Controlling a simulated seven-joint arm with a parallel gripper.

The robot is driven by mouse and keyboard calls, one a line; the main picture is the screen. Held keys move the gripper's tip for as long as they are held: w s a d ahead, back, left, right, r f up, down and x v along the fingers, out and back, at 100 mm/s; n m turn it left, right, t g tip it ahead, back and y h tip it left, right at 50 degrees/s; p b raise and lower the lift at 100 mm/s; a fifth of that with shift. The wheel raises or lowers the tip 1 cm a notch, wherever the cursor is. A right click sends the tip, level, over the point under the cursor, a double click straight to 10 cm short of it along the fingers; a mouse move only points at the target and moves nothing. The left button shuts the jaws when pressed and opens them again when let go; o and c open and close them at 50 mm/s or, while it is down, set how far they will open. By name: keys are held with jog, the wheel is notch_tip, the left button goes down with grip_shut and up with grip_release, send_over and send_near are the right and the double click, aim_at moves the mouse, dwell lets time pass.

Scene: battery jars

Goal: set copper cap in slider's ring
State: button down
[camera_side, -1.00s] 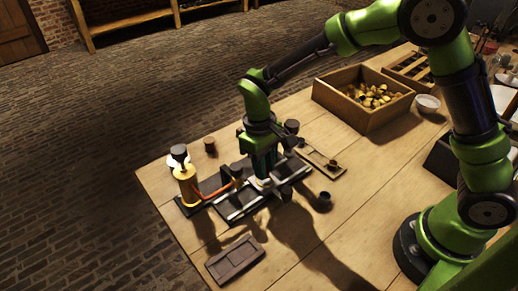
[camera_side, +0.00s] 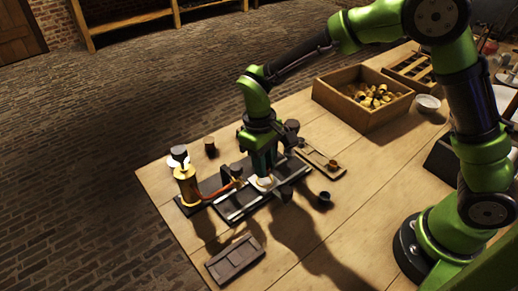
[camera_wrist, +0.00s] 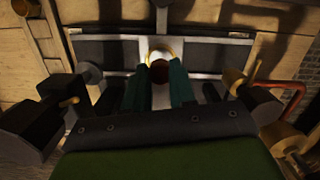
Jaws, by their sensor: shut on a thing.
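My gripper (camera_wrist: 160,84) points down over the dark apparatus with metal rails (camera_side: 232,211). Its two green fingers are shut on the copper cap (camera_wrist: 160,71), a small brown round piece between the fingertips in the wrist view. The slider's ring (camera_wrist: 160,48) has a gold rim and a pale inside, and shows just beyond the fingertips. In the side view the pale slider (camera_side: 265,184) lies directly under the fingers, where the cap is hidden. I cannot tell whether the cap touches the ring.
A brass cylinder with a dark knob (camera_side: 187,186) stands at the apparatus's left end. A small dark cup (camera_side: 325,199) and a dark tray (camera_side: 236,260) lie nearby. A wooden box of brass pieces (camera_side: 350,108) stands behind, right.

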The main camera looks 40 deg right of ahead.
jog(key=shift+r, duration=0.15)
jog(key=shift+r, duration=0.6)
dwell(0.7)
jog(key=c, duration=1.2)
grip_release()
jog(key=shift+r, duration=0.15)
notch_tip(320, 180, up, 11)
jog(key=w, duration=0.1)
jog(key=shift+w+a, duration=0.15)
jog(key=shift+w, duration=0.1)
